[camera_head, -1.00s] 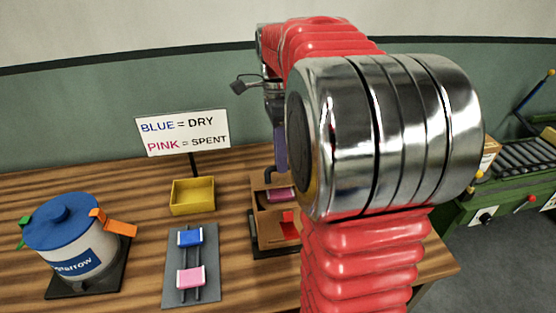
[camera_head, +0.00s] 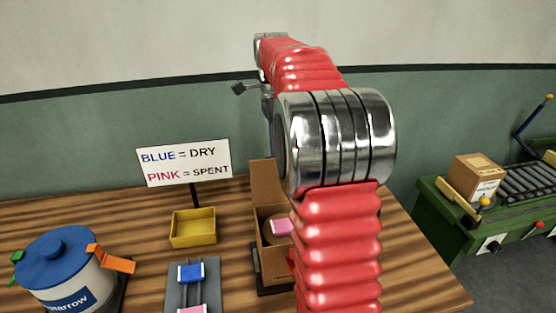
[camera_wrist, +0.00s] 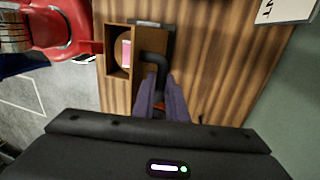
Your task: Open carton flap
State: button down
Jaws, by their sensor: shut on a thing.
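The brown carton (camera_head: 274,264) stands on the wooden table, partly behind my arm. Its flap (camera_head: 263,180) stands up at the back, so the inside shows. Inside are a round brown thing and a pink piece (camera_head: 281,227). In the wrist view the open carton (camera_wrist: 107,62) is at upper left, with the pink piece (camera_wrist: 126,53) inside. My arm hides the gripper in the head view.
A yellow tray (camera_head: 193,228), a grey rack (camera_head: 179,287) with blue and pink pieces, and a blue-lidded pot (camera_head: 62,265) stand left of the carton. A sign (camera_head: 183,162) stands behind. A green conveyor (camera_head: 450,215) with a box (camera_head: 476,176) is at right.

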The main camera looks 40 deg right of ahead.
jog(key=shift+w+d+f, duration=0.35)
jog(key=shift+w+f, duration=0.15)
jog(key=shift+w, duration=0.25)
jog(key=shift+w+d+f, duration=0.35)
jog(key=shift+w+f, duration=0.15)
jog(key=shift+w, duration=0.25)
jog(key=shift+w+d+f, duration=0.35)
jog(key=shift+w+f, duration=0.15)
jog(key=shift+w, duration=0.25)
jog(key=c, duration=1.7)
grip_release()
jog(key=shift+w+f, duration=0.1)
jog(key=shift+w, duration=0.05)
jog(key=shift+c, duration=0.2)
jog(key=shift+r, duration=0.2)
jog(key=shift+r, duration=0.15)
